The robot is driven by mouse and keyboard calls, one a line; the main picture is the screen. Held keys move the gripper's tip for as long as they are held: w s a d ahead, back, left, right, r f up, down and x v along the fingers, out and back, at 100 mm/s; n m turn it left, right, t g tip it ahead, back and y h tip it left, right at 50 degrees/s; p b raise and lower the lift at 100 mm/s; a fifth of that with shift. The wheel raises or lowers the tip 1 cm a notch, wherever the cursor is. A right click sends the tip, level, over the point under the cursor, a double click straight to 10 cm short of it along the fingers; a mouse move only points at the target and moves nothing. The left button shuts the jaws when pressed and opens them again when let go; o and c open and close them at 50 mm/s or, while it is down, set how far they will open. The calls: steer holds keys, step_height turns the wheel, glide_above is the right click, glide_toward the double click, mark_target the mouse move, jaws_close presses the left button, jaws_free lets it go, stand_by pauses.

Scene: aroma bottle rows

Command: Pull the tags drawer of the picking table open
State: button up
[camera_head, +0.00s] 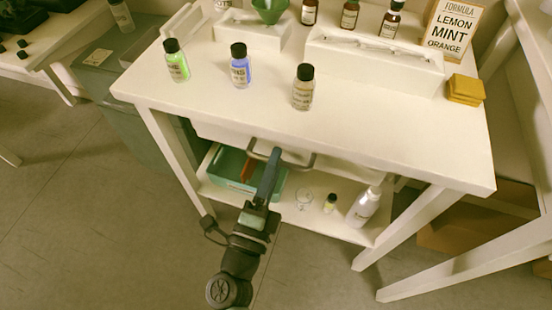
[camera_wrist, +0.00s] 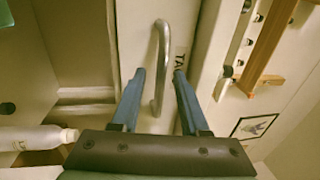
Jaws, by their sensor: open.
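The picking table (camera_head: 400,140) is white, with a drawer under its top. In the wrist view the pale drawer front (camera_wrist: 135,35) carries the partly hidden dark letters "TA" beside a grey bow handle (camera_wrist: 160,45). The handle also shows in the head view (camera_head: 312,161), below the table's front edge. My gripper (camera_wrist: 159,75) is open, with its two blue fingers on either side of the handle. A gap shows between each finger and the bar. In the head view my gripper (camera_head: 273,160) reaches the handle from the front. The drawer's inside is hidden.
Several bottles, including a green one (camera_head: 176,62), stand on the tabletop with a formula sign (camera_head: 452,30) and yellow blocks (camera_head: 465,89). A green bin (camera_head: 228,166) and white bottle (camera_head: 364,206) occupy the lower shelf (camera_head: 325,230). The floor in front is clear.

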steer(key=shift+w+d+r, duration=0.15)
steer(key=shift+w+d, duration=0.05)
steer(key=shift+w, duration=0.35)
jaws_close()
stand_by(1.1)
